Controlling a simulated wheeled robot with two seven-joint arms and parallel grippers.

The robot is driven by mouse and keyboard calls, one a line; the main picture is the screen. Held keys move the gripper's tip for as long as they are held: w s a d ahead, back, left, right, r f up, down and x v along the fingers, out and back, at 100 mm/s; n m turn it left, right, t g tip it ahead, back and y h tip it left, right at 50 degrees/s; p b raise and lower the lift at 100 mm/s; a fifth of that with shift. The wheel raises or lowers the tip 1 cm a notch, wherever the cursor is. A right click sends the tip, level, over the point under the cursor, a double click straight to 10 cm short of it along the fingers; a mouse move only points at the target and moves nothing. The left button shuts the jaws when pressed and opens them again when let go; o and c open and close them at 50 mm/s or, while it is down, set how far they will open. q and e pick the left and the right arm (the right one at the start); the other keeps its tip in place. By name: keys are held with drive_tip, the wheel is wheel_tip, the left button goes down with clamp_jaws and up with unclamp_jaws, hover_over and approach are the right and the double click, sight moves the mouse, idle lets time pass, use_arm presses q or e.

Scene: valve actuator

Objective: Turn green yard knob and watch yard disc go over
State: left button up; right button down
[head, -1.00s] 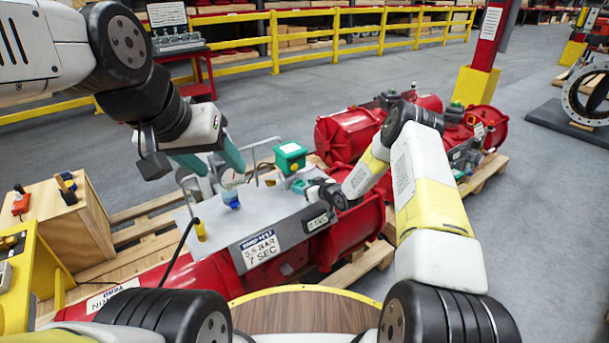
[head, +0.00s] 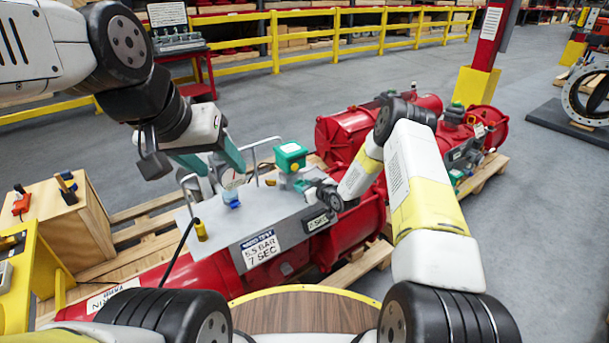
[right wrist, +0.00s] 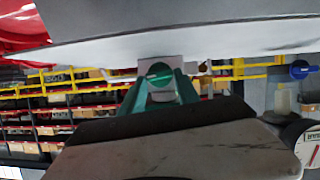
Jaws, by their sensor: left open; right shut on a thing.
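The green knob (right wrist: 160,74) shows in the right wrist view, round with a pale slanted line across its face. My right gripper (right wrist: 159,90) is shut on it, one teal finger at each side. In the head view my right gripper (head: 300,184) is at the grey panel, and its wrist hides most of the knob. A green box (head: 291,151) with a pale top and a small yellow spot stands just behind it; I cannot tell whether this bears the yard disc. My left gripper (head: 212,166) is open and empty above the panel's left part, near a round gauge (head: 232,180).
The grey panel (head: 250,222) on the red actuator carries a pressure and time label, a yellow plug with a black cable (head: 200,230) and bent metal tubes. A wooden box (head: 65,225) stands left. A second red actuator (head: 345,130) lies behind. Open floor lies beyond.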

drive_tip(key=n+h, duration=0.1)
drive_tip(key=n+t, duration=0.1)
drive_tip(key=n, duration=0.1)
drive_tip(key=shift+s+a+f+n+t+h, duration=0.2)
drive_tip(key=shift+a+n+t+h, duration=0.1)
drive_tip(key=shift+h, duration=0.1)
idle(0.4)
drive_tip(key=c, duration=0.9)
unclamp_jaws()
drive_tip(key=shift+r, duration=0.1)
drive_tip(key=v, duration=0.8)
drive_tip(key=shift+a, duration=0.1)
